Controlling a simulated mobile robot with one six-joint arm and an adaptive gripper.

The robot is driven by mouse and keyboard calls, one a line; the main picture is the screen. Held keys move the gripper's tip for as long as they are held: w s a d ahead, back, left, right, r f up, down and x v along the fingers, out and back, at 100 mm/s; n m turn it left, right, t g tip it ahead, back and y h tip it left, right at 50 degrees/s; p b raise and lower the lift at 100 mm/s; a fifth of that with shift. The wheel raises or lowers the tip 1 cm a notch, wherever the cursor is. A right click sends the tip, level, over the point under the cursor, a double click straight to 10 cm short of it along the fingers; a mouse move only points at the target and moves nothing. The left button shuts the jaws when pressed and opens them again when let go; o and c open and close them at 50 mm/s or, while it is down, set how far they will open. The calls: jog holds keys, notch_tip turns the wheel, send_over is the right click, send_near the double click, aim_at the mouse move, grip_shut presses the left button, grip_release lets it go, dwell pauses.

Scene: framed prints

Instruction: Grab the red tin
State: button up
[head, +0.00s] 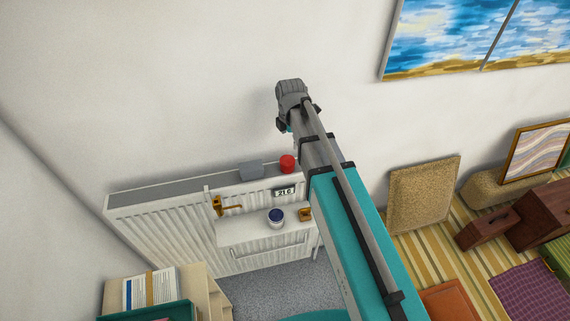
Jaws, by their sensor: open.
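The red tin (287,164) stands upright on top of the white radiator (170,225), near its right end and against the wall. It is small and round, and its right side is close to my arm in the picture. My gripper (297,112) is at the far end of my arm, above the tin in the picture and apart from it. It is open and empty; its fingers show only as small dark parts, partly hidden by the arm.
A grey block (251,171) sits just left of the tin. A small display (284,191) is below it. A white shelf (240,232) on the radiator front holds a blue-topped pot (276,215) and a small orange-brown item (305,214).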

aim_at(288, 160)
jog(key=shift+f, duration=0.1)
notch_tip(288, 160, down, 8)
jog(key=b, duration=0.8)
jog(key=shift+f+b, duration=0.25)
jog(key=shift+b, duration=0.05)
dwell(0.3)
jog(key=shift+w+a+f+b, duration=0.1)
jog(key=shift+f+b, duration=1.2)
jog(key=shift+w+a+f+b, duration=0.1)
jog(key=shift+f+b, duration=1.2)
jog(key=c, duration=1.1)
jog(key=shift+r, duration=0.2)
